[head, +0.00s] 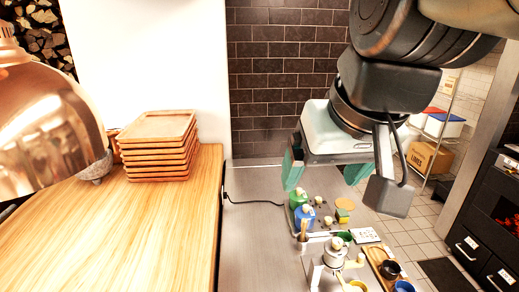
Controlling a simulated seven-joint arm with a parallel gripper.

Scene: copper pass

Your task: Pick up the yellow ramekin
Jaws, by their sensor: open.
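A small round yellow dish (357,286), which looks like the yellow ramekin, sits at the bottom edge of the head view and is partly cut off. It is on the steel counter (255,240), beside a pale metal pot-like object (334,252). My gripper (322,185) hangs over the far part of the counter with its teal fingers spread apart.
Stacked wooden trays (158,145) stand on the wooden counter (130,235) at left. A copper lamp (45,125) hangs at left.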

